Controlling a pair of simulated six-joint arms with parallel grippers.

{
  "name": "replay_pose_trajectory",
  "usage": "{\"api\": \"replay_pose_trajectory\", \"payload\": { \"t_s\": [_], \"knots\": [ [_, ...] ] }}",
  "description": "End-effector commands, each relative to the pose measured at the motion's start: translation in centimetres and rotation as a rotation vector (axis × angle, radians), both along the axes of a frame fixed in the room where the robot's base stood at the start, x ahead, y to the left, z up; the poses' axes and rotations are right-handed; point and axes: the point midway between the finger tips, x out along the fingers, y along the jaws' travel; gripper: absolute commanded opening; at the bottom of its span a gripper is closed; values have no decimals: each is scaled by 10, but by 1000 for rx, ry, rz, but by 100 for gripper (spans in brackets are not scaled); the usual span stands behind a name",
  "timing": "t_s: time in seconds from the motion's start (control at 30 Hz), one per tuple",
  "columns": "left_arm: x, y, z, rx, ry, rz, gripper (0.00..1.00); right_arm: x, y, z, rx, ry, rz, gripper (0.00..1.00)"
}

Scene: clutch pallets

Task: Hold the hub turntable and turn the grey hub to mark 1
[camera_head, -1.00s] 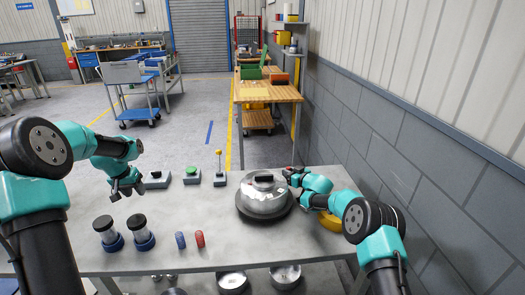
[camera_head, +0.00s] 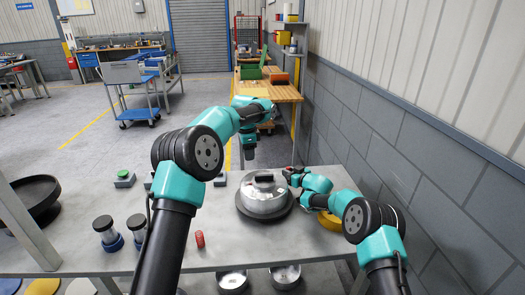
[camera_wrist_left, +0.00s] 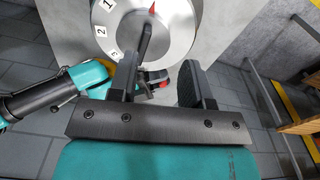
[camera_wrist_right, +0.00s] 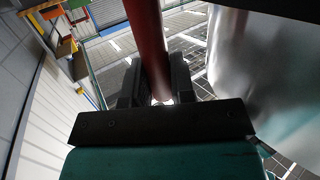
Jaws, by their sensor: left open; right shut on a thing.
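The grey hub (camera_head: 262,200) sits on the dark round turntable (camera_head: 282,216) at the table's right. A black bar (camera_head: 264,178) stands on its top. In the left wrist view the hub (camera_wrist_left: 180,38) shows white marks 1, 2 and 3, left of the black bar (camera_wrist_left: 146,38). My left gripper (camera_head: 250,156) is open and empty, above and beyond the hub, apart from it; its fingers (camera_wrist_left: 160,72) face the hub's edge. My right gripper (camera_head: 290,173) is shut on a red rod (camera_wrist_right: 146,35) beside the hub. The rod's base is hidden.
Two black-topped cylinders with blue bases (camera_head: 107,234) and a red capsule-shaped piece (camera_head: 200,239) stand at the front left. A green-button box (camera_head: 123,178) stands further back. A yellow round piece (camera_head: 330,221) lies right of the turntable. A wall runs along the right.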

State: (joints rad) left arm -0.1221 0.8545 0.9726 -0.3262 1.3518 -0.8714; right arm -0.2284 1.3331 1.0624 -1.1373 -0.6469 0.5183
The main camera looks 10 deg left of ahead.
Motion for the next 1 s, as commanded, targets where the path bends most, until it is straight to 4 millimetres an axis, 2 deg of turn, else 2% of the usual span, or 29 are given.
{"api": "replay_pose_trajectory", "payload": {
  "t_s": [0.03, 0.1, 0.23, 0.67, 0.87, 1.0],
  "knots": [
    [3, -19, 4, 9, 2, -48, 45, 0, 0, 0, -2, -1, 1, 0],
    [6, -37, 8, 20, 6, -99, 45, 0, 0, 0, -2, -1, 1, 0],
    [7, -54, 12, 32, 10, -150, 45, 0, 0, 0, -2, -1, 1, 0],
    [7, -55, 11, 33, 12, -157, 45, 0, 0, 0, -2, -1, 1, 0],
    [7, -55, -3, 33, 14, -157, 45, 0, 0, 0, -2, -2, 1, 0],
    [7, -55, -21, 32, 15, -156, 45, 0, 0, 0, -2, -2, 1, 0]
  ]
}}
